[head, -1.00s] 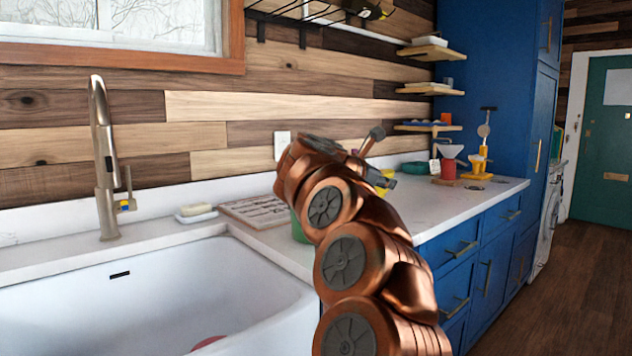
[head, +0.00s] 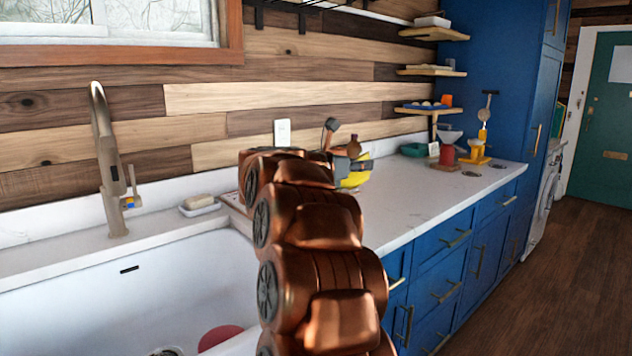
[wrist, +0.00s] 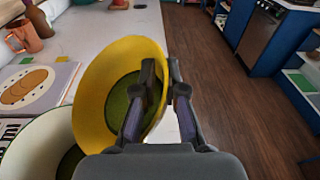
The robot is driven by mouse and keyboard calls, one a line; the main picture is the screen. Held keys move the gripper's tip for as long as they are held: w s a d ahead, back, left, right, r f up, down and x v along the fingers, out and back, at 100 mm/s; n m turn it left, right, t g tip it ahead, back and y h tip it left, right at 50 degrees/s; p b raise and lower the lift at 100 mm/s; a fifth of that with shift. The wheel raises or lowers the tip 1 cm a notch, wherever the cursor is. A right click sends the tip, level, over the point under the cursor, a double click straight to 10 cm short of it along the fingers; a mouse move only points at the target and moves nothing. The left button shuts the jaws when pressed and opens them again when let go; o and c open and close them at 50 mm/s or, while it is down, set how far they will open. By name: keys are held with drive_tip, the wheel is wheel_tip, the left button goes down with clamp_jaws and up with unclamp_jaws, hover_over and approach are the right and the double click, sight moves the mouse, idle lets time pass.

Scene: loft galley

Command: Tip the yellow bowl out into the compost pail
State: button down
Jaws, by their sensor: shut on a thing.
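The yellow bowl (wrist: 92,82) is in my gripper (wrist: 162,75), whose fingers are shut on its rim at the right side in the wrist view. Green matter (wrist: 124,102) shows inside the bowl. The bowl looks tilted, but how far I cannot tell. A wide cream-rimmed vessel, likely the compost pail (wrist: 28,137), is at lower left in the wrist view. It has dark green inside and is partly hidden behind the bowl. In the head view the bowl (head: 357,176) shows only in part beyond my arm, above the counter, and the pail is hidden.
The white counter (head: 430,196) is clear to the right. A red funnel-topped item (head: 447,152), a yellow stand (head: 478,155) and a green dish (head: 413,149) stand farther back. The sink (head: 100,300), tap (head: 108,165) and soap dish (head: 200,207) are at left. A printed card (wrist: 42,85) lies near the pail.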

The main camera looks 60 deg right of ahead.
drive_tip(key=shift+w+a+r+n+h+p, duration=0.15)
drive_tip(key=shift+w+r+n+h+p, duration=0.45)
drive_tip(key=shift+p, duration=1.5)
drive_tip(key=shift+w+a+r+n+g+h+p, duration=0.15)
drive_tip(key=shift+w+r+n+p, duration=0.4)
drive_tip(key=shift+p, duration=1.05)
drive_tip(key=shift+w+r+n+g+h+p, duration=0.2)
drive_tip(key=shift+w+r+n+p, duration=0.3)
drive_tip(key=shift+p, duration=1.05)
drive_tip(key=shift+w+a+f+n+h+p, duration=0.15)
drive_tip(key=shift+w+n+h+p, duration=0.25)
drive_tip(key=shift+p, duration=0.75)
drive_tip(key=shift+w+f+n+h+p, duration=0.15)
drive_tip(key=shift+n+p, duration=0.3)
drive_tip(key=shift+p, duration=0.65)
drive_tip(key=shift+w+r+p, duration=0.1)
drive_tip(key=shift+r+p, duration=0.05)
drive_tip(key=shift+p, duration=0.85)
drive_tip(key=shift+w+n, duration=0.1)
drive_tip(key=shift+n, duration=0.2)
